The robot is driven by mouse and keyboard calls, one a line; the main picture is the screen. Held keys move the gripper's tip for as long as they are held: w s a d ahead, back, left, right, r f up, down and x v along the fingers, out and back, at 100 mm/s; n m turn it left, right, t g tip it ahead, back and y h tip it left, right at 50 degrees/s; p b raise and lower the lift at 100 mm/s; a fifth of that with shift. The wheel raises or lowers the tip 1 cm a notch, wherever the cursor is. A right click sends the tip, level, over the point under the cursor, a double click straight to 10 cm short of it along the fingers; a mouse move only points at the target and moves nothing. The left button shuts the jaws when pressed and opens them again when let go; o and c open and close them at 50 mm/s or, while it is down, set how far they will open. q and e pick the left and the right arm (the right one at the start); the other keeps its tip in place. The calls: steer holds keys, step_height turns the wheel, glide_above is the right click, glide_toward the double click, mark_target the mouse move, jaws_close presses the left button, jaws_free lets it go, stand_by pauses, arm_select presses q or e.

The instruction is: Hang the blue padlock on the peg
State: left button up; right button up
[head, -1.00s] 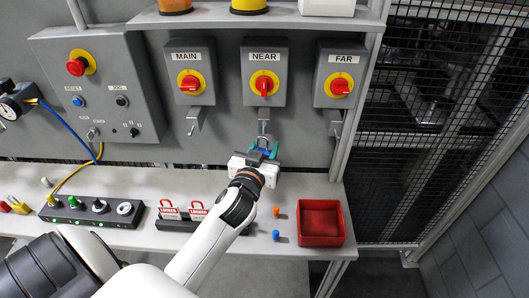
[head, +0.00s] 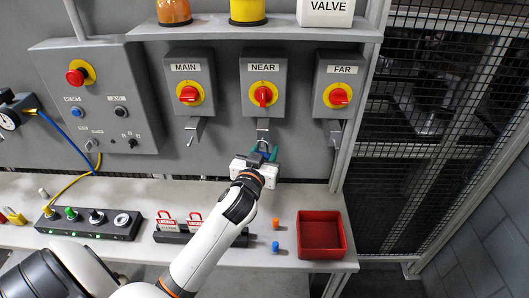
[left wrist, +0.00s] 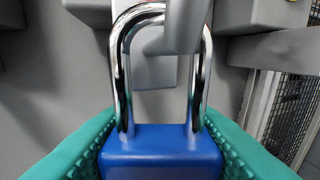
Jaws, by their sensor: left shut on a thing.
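The blue padlock (left wrist: 160,150) is in my left gripper (head: 264,157), its silver shackle (left wrist: 121,80) pointing up. The green-lined fingers press on both sides of the padlock body in the left wrist view. The grey peg (head: 263,130) hangs below the NEAR switch, just above the gripper in the head view. In the left wrist view the peg (left wrist: 187,25) covers the upper right of the shackle, and grey metal shows inside the loop. I cannot tell for sure whether the shackle rests on the peg. My right gripper is not in view.
Similar pegs hang under the MAIN (head: 194,132) and FAR (head: 335,134) switches. On the bench are a red tray (head: 321,252), a small orange piece (head: 275,223), a small blue piece (head: 275,246), and red LOCKED tags (head: 166,221). A mesh fence (head: 425,130) stands at right.

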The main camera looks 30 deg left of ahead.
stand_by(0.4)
arm_select(q)
steer(key=o, duration=1.1)
